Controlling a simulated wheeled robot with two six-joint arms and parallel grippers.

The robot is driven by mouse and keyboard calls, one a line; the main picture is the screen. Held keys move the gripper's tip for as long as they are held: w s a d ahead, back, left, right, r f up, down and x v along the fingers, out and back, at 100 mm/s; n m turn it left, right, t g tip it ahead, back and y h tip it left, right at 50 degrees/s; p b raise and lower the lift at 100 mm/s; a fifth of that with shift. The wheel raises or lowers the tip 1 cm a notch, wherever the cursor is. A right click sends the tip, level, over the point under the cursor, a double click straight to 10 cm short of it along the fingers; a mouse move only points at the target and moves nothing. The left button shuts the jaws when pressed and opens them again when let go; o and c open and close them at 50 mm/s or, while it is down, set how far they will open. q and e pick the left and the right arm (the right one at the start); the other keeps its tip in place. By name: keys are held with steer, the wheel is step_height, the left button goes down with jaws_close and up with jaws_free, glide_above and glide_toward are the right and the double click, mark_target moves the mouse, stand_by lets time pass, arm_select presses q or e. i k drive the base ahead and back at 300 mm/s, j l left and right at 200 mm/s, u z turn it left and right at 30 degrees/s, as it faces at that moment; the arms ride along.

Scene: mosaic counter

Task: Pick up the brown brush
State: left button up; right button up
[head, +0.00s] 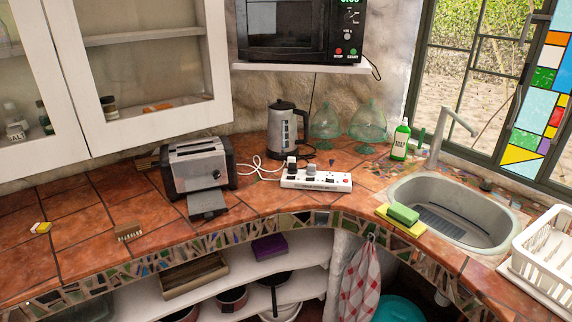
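No brush can be made out for certain. A small brown piece with a pale, marked edge (130,232) lies flat on the tiled counter (85,259), left of the toaster and near the front edge; it may be the brown brush, but it is too small to tell. Another brown, flat object (147,161) lies at the back by the wall, partly hidden by the toaster. Neither of my grippers is in view.
The toaster (199,166), a kettle (287,130) and a power strip (316,181) with a white cable stand mid-counter. White cabinets (150,125) hang low over the left counter. A sink (455,208) and white dish rack (548,250) are at right. The left front counter is mostly clear.

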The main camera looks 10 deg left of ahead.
mark_target(120, 231)
steer(key=u, duration=1.55)
